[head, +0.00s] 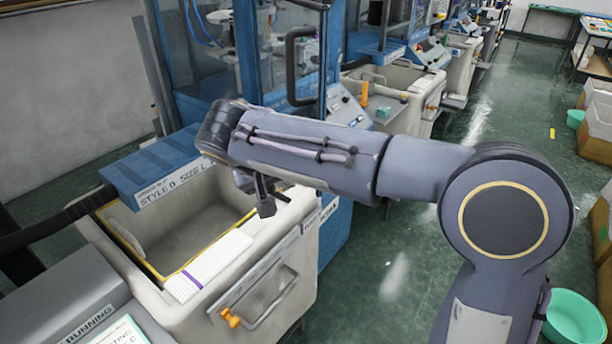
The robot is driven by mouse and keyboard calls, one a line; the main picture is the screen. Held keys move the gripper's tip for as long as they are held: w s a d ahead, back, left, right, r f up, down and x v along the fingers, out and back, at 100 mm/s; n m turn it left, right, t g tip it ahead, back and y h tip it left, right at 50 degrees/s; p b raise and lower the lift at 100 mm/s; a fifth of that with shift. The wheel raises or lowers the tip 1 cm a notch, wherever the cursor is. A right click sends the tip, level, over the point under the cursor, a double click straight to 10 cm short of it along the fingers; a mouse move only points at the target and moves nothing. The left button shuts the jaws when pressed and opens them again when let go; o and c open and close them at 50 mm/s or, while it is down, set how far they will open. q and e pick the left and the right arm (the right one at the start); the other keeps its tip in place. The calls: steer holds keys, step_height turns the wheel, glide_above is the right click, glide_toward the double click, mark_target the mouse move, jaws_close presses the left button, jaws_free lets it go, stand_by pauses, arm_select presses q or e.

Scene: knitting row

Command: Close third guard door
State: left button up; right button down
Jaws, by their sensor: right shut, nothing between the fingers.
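A knitting machine with a blue frame stands behind my right arm. Its clear guard door has a long black handle (292,66) near a dark upright edge. My arm hides the lower part of this door, and I cannot tell whether it is fully shut or ajar. Whether it is the third door is not clear from this view. My right gripper (265,200) points down over the right side of the pale bin (296,215), below and in front of the handle. It is shut and empty, apart from the handle. My left gripper is not in view.
The pale bin, with a yellow inner rim and folded white fabric (215,262), stands in front of the machine. A control panel (347,108) sits right of the door. More machines line the row behind. Green floor is open at right, with a green basin (573,318) and cardboard boxes (598,130).

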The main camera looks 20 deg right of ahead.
steer(key=shift+w+d+f+p, duration=0.15)
steer(key=shift+d+p, duration=0.05)
steer(key=shift+d, duration=0.55)
steer(key=shift+w+d+f+p, duration=0.2)
steer(key=shift+d, duration=0.6)
steer(key=shift+w+d+f+p, duration=0.15)
steer(key=shift+d+p, duration=0.05)
steer(key=shift+d, duration=0.55)
steer(key=shift+d, duration=0.1)
